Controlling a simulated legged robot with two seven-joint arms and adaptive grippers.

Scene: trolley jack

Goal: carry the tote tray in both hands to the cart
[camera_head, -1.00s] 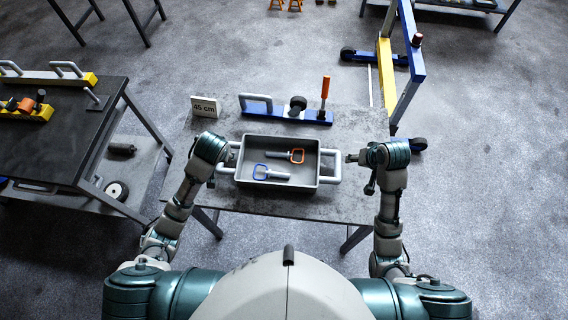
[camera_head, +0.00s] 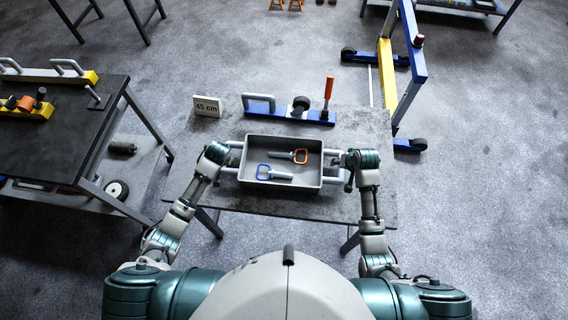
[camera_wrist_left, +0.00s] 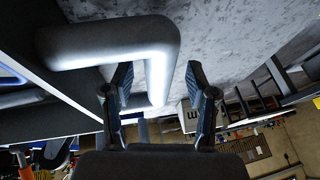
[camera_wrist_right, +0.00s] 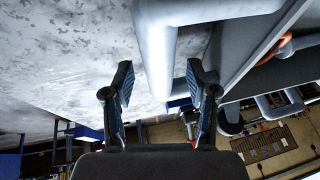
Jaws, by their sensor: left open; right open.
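The grey tote tray (camera_head: 280,186) rests on a grey table in the head view, with a light handle at each short end. A blue-handled tool (camera_head: 273,174) and an orange-handled tool (camera_head: 291,156) lie in it. My left gripper (camera_head: 229,155) is open at the tray's left handle (camera_wrist_left: 110,42); in the left wrist view part of the bar shows between the fingers (camera_wrist_left: 158,100). My right gripper (camera_head: 343,161) is open at the right handle (camera_wrist_right: 157,45); the bar shows between its fingers (camera_wrist_right: 160,95). I cannot tell whether the fingers touch the bars.
The table (camera_head: 345,205) also holds a "45 cm" sign (camera_head: 207,106) and a blue bar with a handle (camera_head: 288,115) behind the tray. A black-topped cart (camera_head: 50,145) with a lower shelf stands left. A blue and yellow frame (camera_head: 405,80) stands back right. Floor between is clear.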

